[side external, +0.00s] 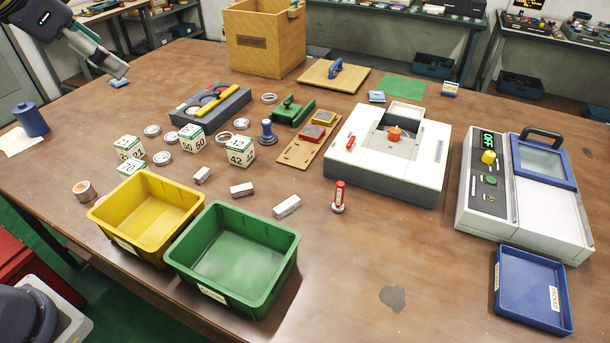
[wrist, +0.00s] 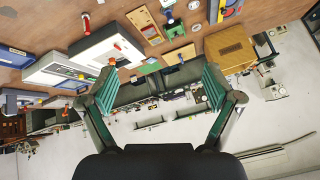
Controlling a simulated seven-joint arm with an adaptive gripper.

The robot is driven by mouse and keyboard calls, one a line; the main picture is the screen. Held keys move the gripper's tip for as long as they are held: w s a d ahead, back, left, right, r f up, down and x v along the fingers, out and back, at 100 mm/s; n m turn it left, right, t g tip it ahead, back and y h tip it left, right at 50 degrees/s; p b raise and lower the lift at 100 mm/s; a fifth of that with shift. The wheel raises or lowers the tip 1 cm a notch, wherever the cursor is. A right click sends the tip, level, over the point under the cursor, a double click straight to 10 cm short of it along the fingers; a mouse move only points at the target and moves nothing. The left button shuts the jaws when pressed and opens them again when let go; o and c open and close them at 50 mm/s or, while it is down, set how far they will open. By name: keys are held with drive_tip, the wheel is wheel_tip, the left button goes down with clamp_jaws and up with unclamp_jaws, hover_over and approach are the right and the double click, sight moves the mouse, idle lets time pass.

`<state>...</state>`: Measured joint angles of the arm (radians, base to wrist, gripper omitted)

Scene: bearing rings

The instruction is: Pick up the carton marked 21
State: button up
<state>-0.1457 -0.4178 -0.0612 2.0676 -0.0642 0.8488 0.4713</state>
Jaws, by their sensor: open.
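Several small white-and-green cartons stand on the brown table in the side external view. The back-left carton (side external: 129,148) has a marking too small to read surely; it may be the one marked 21. In front of it is a carton reading 70 (side external: 131,169). To the right are a carton reading 50 (side external: 192,139) and one reading 42 (side external: 240,152). My gripper (side external: 118,68) is at the upper left, raised and well away from the cartons. In the wrist view my gripper (wrist: 160,88) has its fingers spread with nothing between them; no carton is clearly seen there.
A yellow bin (side external: 148,205) and a green bin (side external: 232,270) stand in front of the cartons. Metal rings (side external: 163,158) lie among the cartons. A dark tray (side external: 210,104) is behind them, and a blue-handled stamp (side external: 267,133) stands beside the 42 carton.

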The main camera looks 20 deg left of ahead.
drive_tip(key=w+a, duration=0.7)
drive_tip(key=w, duration=0.2)
drive_tip(key=n+g, duration=0.3)
drive_tip(key=n, duration=0.2)
hover_over(126, 141)
drive_tip(key=s, duration=0.2)
drive_tip(key=f, duration=3.3)
drive_tip(key=shift+w+d+f, duration=0.15)
drive_tip(key=shift+d+f, duration=0.05)
drive_tip(key=shift+f, duration=0.15)
drive_tip(key=x, duration=0.6)
drive_tip(key=shift+a+f, duration=0.25)
drive_tip(key=shift+f, duration=0.05)
